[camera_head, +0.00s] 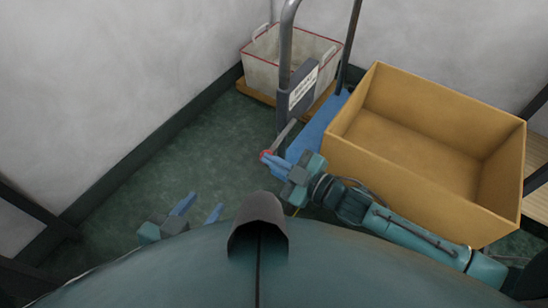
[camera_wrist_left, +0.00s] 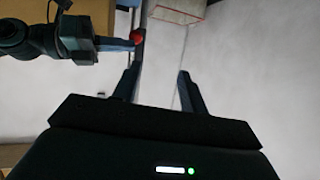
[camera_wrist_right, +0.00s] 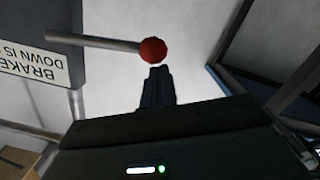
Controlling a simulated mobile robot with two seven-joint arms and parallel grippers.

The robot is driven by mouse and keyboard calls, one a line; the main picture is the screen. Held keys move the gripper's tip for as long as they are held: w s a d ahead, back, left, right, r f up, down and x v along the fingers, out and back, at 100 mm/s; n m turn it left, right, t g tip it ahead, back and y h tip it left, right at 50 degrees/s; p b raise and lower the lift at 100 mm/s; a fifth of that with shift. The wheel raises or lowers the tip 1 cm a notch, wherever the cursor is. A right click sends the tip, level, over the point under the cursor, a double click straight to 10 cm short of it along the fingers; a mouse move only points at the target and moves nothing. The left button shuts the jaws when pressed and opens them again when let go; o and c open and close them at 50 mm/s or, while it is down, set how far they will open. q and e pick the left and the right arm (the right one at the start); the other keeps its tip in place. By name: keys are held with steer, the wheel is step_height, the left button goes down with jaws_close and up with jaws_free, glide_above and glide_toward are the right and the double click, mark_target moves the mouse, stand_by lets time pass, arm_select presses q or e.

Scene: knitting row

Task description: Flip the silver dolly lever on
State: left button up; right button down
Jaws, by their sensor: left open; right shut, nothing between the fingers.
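The silver dolly lever (camera_head: 284,136) is a thin rod with a red knob (camera_head: 265,153). It sticks out from the grey bracket on the handle of the blue dolly (camera_head: 308,136). The right wrist view shows the rod (camera_wrist_right: 108,42) and knob (camera_wrist_right: 152,50) beside a brake label. My right gripper (camera_head: 269,160) is shut and empty, its fingertips (camera_wrist_right: 159,72) right by the knob; I cannot tell whether they touch. The knob also shows in the left wrist view (camera_wrist_left: 136,37). My left gripper (camera_head: 199,208) is open and empty, low at the left, away from the lever.
A large open cardboard box (camera_head: 432,105) stands at the right, beside my right arm. A pale bin with a red rim (camera_head: 262,64) stands behind the dolly handle (camera_head: 286,45). White walls bound the corner. The green floor (camera_head: 205,150) left of the dolly is clear.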

arm_select(q)
steer(key=m+t+h+b, duration=0.1)
steer(key=b, duration=0.1)
steer(key=d+t+h+b, duration=0.1)
steer(key=t+b, duration=0.1)
steer(key=b, duration=0.1)
steer(key=w+d+m+t+h+b, duration=0.1)
steer(key=b, duration=0.1)
steer(key=shift+d+r+m+t+h, duration=0.15)
steer(key=shift+r+m+t+h, duration=0.1)
steer(key=shift+m+t+h, duration=0.05)
arm_select(e)
step_height(320, 180, down, 10)
steer(key=w+d+n+t, duration=0.1)
steer(key=w+d+n, duration=0.1)
steer(key=n, duration=0.6)
steer(key=shift+w, duration=0.35)
arm_select(q)
steer(key=shift+s+r, duration=0.1)
arm_select(e)
steer(key=shift+r, duration=0.1)
